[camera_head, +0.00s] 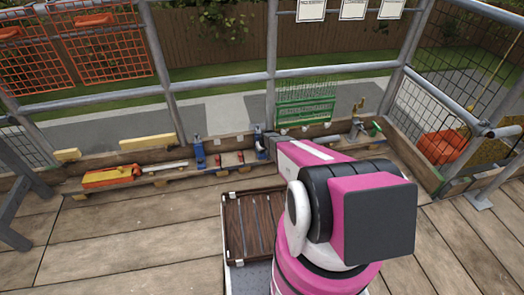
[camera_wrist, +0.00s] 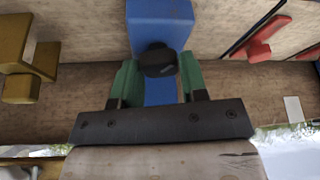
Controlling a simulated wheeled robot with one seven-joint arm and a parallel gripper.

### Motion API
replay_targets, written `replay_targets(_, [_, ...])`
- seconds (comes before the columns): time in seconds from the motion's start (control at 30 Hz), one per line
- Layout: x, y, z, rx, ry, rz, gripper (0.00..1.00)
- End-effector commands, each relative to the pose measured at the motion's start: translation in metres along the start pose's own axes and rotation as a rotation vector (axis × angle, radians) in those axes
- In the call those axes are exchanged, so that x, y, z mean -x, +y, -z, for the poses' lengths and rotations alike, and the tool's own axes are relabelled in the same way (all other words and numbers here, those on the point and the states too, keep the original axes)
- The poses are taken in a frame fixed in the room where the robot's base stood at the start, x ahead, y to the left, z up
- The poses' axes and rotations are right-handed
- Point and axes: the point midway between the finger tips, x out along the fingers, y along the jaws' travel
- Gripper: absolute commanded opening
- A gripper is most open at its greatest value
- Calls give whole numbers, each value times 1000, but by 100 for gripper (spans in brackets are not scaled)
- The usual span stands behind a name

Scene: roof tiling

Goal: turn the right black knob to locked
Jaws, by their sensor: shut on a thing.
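A blue block (camera_wrist: 160,22) with a black knob (camera_wrist: 158,60) on its face is at the top middle of the wrist view. My gripper (camera_wrist: 158,76) has its green fingers on either side of the knob and is shut on it. In the head view, my gripper (camera_head: 272,139) reaches the right blue block (camera_head: 259,138) on the wooden board. The knob is too small there to tell its turn. A second blue block (camera_head: 199,152) stands further left. No lock marking is legible.
Red handles (camera_head: 240,157) stand between the blue blocks, and one red part (camera_wrist: 260,50) shows close by in the wrist view. A yellow part (camera_wrist: 30,70) is on the other side. An orange tool (camera_head: 108,177) lies left. A brown slatted tray (camera_head: 252,222) lies in front.

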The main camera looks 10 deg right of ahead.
Motion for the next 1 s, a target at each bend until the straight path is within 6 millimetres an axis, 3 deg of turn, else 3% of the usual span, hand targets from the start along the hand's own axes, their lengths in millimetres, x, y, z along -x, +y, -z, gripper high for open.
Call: replay_targets(1.0, [-1, -5, 3, -855, 0, -357, 16])
